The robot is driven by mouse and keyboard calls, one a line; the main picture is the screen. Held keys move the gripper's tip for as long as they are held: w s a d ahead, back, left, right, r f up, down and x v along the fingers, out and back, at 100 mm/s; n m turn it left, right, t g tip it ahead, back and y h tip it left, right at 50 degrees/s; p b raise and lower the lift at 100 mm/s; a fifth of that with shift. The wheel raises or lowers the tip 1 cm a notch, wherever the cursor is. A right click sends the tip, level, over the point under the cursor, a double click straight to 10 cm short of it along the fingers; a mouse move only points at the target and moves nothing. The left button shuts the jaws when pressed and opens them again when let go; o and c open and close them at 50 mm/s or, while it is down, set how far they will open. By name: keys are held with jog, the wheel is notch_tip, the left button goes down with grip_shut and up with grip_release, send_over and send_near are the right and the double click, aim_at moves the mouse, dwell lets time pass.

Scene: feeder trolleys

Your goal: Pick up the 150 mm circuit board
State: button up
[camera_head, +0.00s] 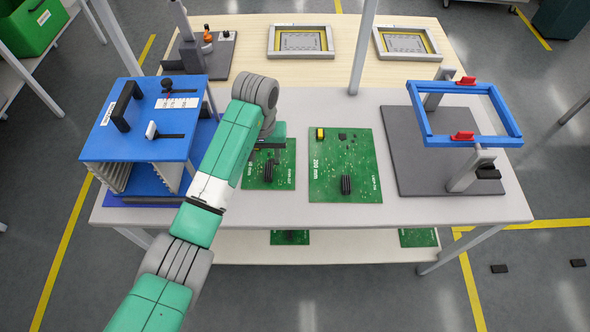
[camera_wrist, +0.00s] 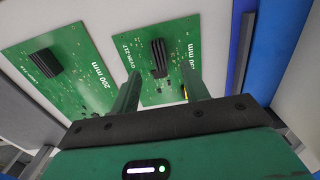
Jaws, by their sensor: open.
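A smaller green circuit board (camera_head: 284,174) lies flat on the grey trolley top, partly hidden by my arm. Its size label is partly covered, ending in "0 mm" in the wrist view, where the board (camera_wrist: 178,40) shows with a black heat sink. The larger board beside it, marked "200 mm" (camera_head: 345,150), lies to its right; it is at the left in the wrist view (camera_wrist: 75,85). My gripper (camera_head: 268,146) is over the smaller board. In the wrist view my gripper (camera_wrist: 163,78) has its two fingers apart with nothing held between them; whether they touch the board is unclear.
A blue slotted rack (camera_head: 125,140) stands left of the boards. A blue frame fixture (camera_head: 462,141) on a dark plate stands at the right. Two framed stencils (camera_head: 300,41) and (camera_head: 406,42) lie on the wooden table behind. An upright post (camera_head: 362,50) rises behind the boards.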

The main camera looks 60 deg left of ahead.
aim_at(268, 170)
notch_tip(268, 170, down, 2)
jog(key=shift+s+f+b, duration=0.1)
jog(key=shift+b, duration=0.35)
jog(key=f+b, duration=0.1)
jog(key=f, duration=0.1)
jog(key=f+b, duration=0.1)
jog(key=f, duration=0.2)
jog(key=shift+w+a+f+b, duration=0.1)
jog(key=shift+w+f+b, duration=0.15)
jog(key=shift+b, duration=0.15)
jog(key=shift+r, duration=0.1)
grip_shut()
